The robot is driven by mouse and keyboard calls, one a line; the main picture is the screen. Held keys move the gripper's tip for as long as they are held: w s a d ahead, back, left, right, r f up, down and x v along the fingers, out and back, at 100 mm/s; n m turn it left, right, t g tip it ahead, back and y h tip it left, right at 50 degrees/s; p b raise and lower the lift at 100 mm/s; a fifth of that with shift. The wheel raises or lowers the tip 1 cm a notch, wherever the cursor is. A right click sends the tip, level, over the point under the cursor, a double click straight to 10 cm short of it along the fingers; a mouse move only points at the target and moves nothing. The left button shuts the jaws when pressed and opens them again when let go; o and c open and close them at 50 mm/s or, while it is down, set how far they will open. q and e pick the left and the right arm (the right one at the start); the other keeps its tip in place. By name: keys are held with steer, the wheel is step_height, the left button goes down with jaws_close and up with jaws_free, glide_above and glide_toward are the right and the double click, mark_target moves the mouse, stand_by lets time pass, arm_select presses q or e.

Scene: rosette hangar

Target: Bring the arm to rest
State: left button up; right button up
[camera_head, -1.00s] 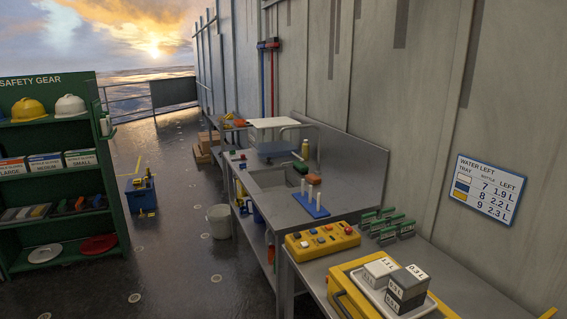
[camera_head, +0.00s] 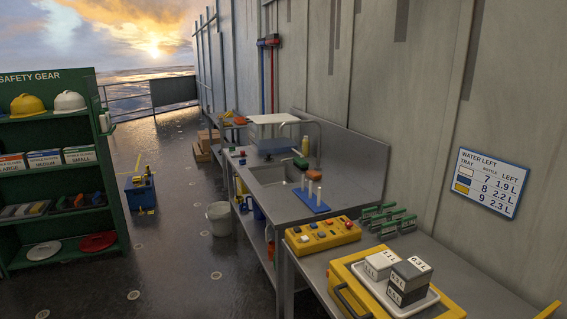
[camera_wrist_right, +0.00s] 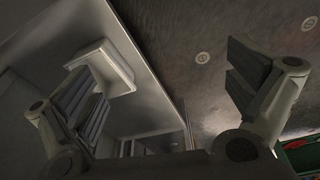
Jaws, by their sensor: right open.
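My right gripper (camera_wrist_right: 160,85) shows in the right wrist view with its two grey fingers spread wide apart. Nothing is between the fingers. A pale rectangular block-like thing (camera_wrist_right: 103,66) shows behind the left finger; I cannot tell what it is or how far off it is. Neither gripper shows in the head view, and my left gripper is in no view.
A grey bench (camera_head: 437,250) runs along the right wall. It bears a yellow button box (camera_head: 322,236), a white tray (camera_head: 427,303) with labelled blocks, and a blue peg stand (camera_head: 311,203). A green shelf (camera_head: 115,205) stands left. Dark floor between is largely clear, with a white bucket (camera_head: 219,218).

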steer(key=s+d+f+g+b, duration=0.1)
steer(key=s+d+f+b, duration=0.1)
steer(key=s+f, duration=1.3)
step_height(320, 180, down, 3)
steer(key=shift+s+d+r, duration=0.15)
steer(key=shift+s+d, duration=0.2)
steer(key=shift+d, duration=0.05)
